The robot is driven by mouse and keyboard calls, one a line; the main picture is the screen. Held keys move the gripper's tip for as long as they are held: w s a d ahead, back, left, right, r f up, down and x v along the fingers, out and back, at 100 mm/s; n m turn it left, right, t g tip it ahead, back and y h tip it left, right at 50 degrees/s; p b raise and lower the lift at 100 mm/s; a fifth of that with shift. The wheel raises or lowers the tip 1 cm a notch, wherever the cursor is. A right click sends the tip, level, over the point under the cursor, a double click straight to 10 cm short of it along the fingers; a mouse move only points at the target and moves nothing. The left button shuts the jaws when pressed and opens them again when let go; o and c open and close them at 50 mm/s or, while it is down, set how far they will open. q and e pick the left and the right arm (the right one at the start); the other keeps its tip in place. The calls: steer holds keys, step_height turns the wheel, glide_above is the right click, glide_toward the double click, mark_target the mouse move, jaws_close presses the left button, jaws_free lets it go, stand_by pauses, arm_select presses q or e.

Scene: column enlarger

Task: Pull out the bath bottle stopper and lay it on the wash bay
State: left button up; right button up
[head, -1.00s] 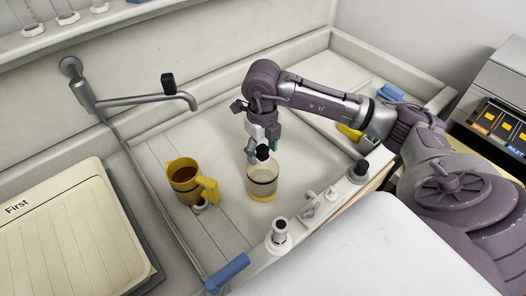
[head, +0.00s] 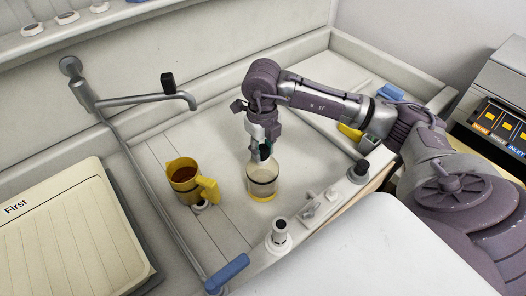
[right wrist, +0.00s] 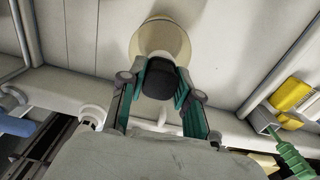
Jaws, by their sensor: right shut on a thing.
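The bath bottle (head: 262,181), clear and cream with a yellow base, stands upright on the pale wash bay (head: 215,140). My right gripper (head: 262,154) is over the bottle's top and largely hides the stopper in the head view. In the right wrist view, the black stopper (right wrist: 158,82) sits between the green fingers of my right gripper (right wrist: 160,92), which is shut on it. The cream bottle (right wrist: 160,38) shows just behind the stopper; I cannot tell whether the stopper is still seated. My left gripper is not in view.
A yellow jug (head: 185,181) of brown liquid stands left of the bottle. A swivel tap (head: 140,100) reaches over the bay. Small fittings (head: 279,237) line the front ledge. Bare bay floor lies behind the jug and bottle.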

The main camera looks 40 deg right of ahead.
mark_target(262, 148)
jaws_close()
steer(key=shift+r, duration=0.4)
steer(key=shift+r+p, duration=0.95)
steer(key=shift+r, duration=0.25)
steer(key=shift+r+p, duration=1.85)
steer(key=shift+r, duration=1.3)
